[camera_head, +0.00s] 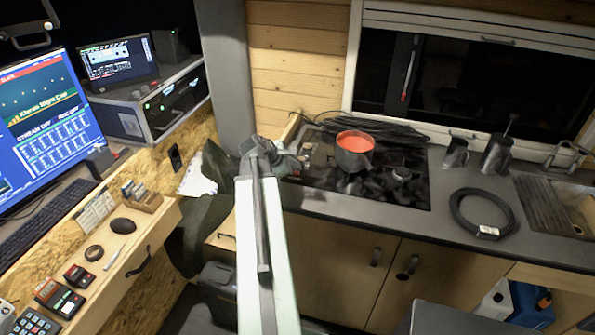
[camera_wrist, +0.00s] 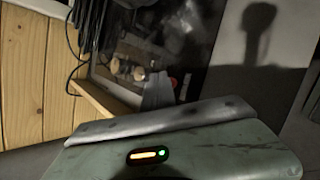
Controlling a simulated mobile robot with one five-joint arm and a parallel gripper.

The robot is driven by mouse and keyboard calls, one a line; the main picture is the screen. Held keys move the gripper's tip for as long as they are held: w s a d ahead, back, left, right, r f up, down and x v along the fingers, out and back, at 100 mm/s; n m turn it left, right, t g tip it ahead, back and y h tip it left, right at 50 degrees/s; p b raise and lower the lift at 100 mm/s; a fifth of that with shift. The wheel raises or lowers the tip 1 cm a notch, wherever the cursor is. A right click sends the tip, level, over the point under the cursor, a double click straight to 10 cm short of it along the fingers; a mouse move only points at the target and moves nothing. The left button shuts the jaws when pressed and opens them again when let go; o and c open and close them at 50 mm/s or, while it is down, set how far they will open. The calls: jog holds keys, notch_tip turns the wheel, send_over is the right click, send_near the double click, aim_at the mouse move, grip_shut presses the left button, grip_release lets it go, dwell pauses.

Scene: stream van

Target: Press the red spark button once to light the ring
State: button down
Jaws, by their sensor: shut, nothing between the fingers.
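The black hob (camera_head: 415,192) is set in the counter along the back wall. A grey pot (camera_head: 354,160) of red-orange contents stands on it, and a bare burner (camera_head: 401,174) is to its right. I see no flame. My gripper (camera_head: 298,164) is shut and empty, at the hob's left end. In the wrist view the shut gripper (camera_wrist: 159,90) points toward the control end, where pale knobs (camera_wrist: 128,69) show. A small red patch, perhaps the red spark button (camera_wrist: 173,82), shows beside the fingers, partly hidden. I cannot tell whether they touch.
Dark cables (camera_head: 385,128) lie behind the pot. A coiled black cable (camera_head: 482,213), metal jugs (camera_head: 496,154) and a sink (camera_head: 570,208) are to the right. A desk (camera_head: 150,225) with monitors and small devices is at left. A wooden edge (camera_wrist: 105,100) borders the hob.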

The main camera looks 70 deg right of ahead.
jog(key=shift+f+b, duration=0.45)
jog(key=shift+b, duration=0.05)
dwell(0.3)
jog(key=shift+r, duration=0.1)
jog(key=shift+r+p, duration=0.8)
jog(key=shift+p, duration=0.15)
notch_tip(320, 180, up, 5)
jog(key=p, duration=0.5)
dwell(0.6)
